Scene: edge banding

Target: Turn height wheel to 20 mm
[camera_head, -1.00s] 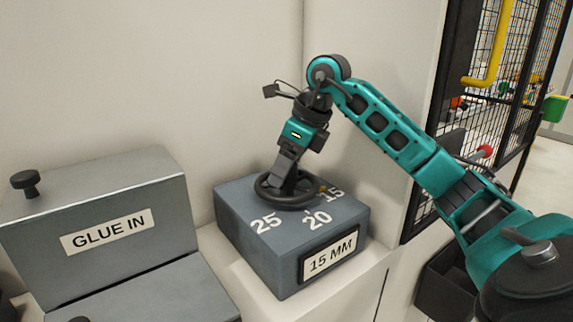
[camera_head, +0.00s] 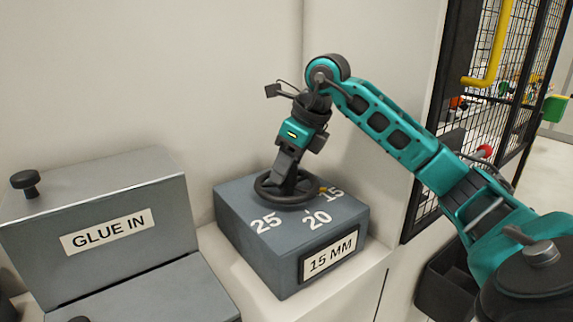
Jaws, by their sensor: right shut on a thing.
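The height wheel (camera_head: 266,193) is a dark handwheel lying flat on top of a grey box (camera_head: 255,236). The box top has the white marks 25, 20 and 15, and its front plate (camera_head: 330,254) reads 15 MM. A small yellowish pointer (camera_head: 322,190) shows at the wheel's right rim, close to the 15 mark. My right gripper (camera_head: 287,180) points down onto the wheel and is shut on it near its middle; the fingertips are partly hidden. My left gripper is not in view.
A grey GLUE IN unit (camera_head: 130,190) with a black knob (camera_head: 25,183) stands to the left. A pale wall is close behind the box. A black mesh fence (camera_head: 485,110) and a dark bin (camera_head: 445,285) are at the right.

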